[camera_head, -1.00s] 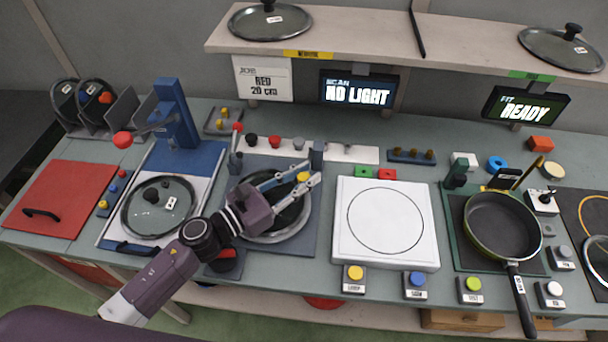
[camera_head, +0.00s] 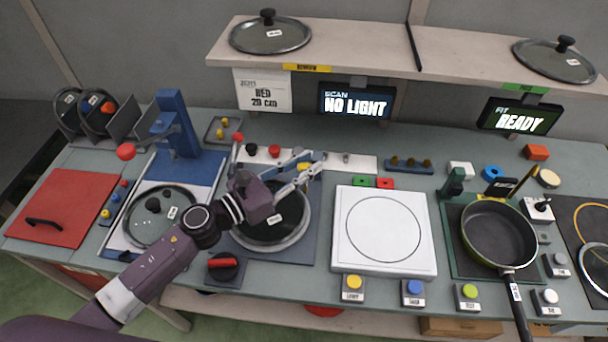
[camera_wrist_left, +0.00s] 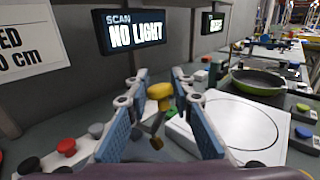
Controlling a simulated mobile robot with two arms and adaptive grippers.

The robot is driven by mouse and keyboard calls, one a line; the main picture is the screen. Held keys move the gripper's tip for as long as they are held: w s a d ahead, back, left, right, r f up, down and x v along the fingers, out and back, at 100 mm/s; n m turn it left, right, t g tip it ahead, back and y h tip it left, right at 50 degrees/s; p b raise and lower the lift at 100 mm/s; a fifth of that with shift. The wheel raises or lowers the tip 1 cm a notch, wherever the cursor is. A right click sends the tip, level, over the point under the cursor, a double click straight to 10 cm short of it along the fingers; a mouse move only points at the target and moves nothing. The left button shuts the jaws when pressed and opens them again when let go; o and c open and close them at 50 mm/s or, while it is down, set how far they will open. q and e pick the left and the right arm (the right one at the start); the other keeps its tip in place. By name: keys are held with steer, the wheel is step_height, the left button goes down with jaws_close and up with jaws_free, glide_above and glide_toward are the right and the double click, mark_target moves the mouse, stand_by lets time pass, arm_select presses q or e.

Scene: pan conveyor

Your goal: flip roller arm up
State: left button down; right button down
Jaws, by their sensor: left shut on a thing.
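The roller arm's yellow knob (camera_wrist_left: 159,92) sits between the blue pads of my left gripper (camera_wrist_left: 160,85) in the left wrist view, with a short metal stem below it. In the head view my left gripper (camera_head: 308,167) is shut on this yellow knob (camera_head: 303,166), above the back right of the turntable with a dark pan or disc (camera_head: 283,222). The knob is raised above the bench; the rest of the arm is mostly hidden by the fingers. My right gripper is not in view.
A white scale-like plate (camera_head: 425,265) with a drawn circle lies to the right, and a green pan (camera_head: 497,232) beyond it. A blue press with a red-knobbed lever (camera_head: 126,151) stands at left. Several knobs line the back. The scan screen (camera_head: 355,101) reads NO LIGHT.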

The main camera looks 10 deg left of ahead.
arm_select(q)
steer(key=shift+w+a+r, duration=0.1)
steer(key=shift+w+r, duration=0.8)
steer(key=shift+w, duration=0.2)
steer(key=shift+w+r, duration=0.85)
steer(key=shift+w, duration=0.25)
steer(key=c, duration=1.7)
jaws_free()
steer(key=shift+w+a+f, duration=0.1)
steer(key=shift+f, duration=0.05)
steer(key=v, duration=1.2)
